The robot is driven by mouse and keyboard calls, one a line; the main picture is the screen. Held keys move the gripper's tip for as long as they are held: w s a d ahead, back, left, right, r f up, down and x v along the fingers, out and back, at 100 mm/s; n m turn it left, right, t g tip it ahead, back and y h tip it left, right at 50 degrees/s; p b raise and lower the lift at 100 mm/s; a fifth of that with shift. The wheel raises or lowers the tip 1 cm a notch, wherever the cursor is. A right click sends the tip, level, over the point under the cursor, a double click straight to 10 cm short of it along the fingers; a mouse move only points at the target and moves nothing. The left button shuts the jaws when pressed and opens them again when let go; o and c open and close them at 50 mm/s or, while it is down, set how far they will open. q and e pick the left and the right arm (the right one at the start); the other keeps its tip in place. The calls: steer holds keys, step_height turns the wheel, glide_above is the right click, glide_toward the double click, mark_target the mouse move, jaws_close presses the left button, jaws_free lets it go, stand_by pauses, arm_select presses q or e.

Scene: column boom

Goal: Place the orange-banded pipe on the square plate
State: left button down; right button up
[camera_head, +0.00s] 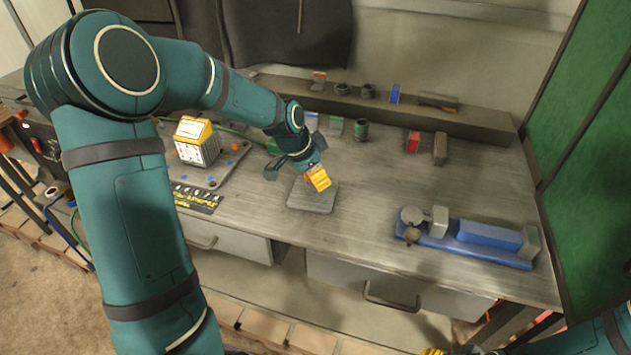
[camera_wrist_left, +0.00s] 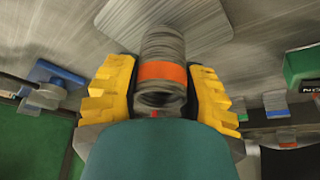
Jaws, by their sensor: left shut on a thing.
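The orange-banded pipe (camera_wrist_left: 162,72) is a grey ribbed cylinder with an orange ring, seen in the left wrist view between the yellow fingers of my left gripper (camera_wrist_left: 163,88). The gripper is shut on it. In the head view my left gripper (camera_head: 317,177) is over the back part of the square plate (camera_head: 312,202), and the pipe is mostly hidden there. The plate is flat, grey and bare where it shows. It also shows beyond the pipe in the left wrist view (camera_wrist_left: 200,22). I cannot tell whether the pipe touches the plate. A yellow fingertip of my right gripper (camera_head: 432,351) shows at the bottom edge.
A green-banded pipe (camera_head: 361,130), a red block (camera_head: 413,142) and a grey block (camera_head: 440,149) stand behind the plate. A blue vise-like fixture (camera_head: 485,238) lies at the right. A yellow-topped box (camera_head: 196,141) is at the left. The bench between plate and fixture is clear.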

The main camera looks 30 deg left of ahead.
arm_select(q)
steer(key=shift+f, duration=0.75)
steer(key=shift+f, duration=0.1)
steer(key=shift+f, duration=0.15)
steer(key=c, duration=0.5)
jaws_free()
steer(key=shift+c, duration=0.2)
steer(key=shift+r, duration=0.4)
steer(key=p+v, duration=0.2)
steer(key=v, duration=0.9)
steer(key=shift+s+r+p, duration=0.15)
steer(key=shift+r+p, duration=0.15)
steer(key=shift+a, duration=0.1)
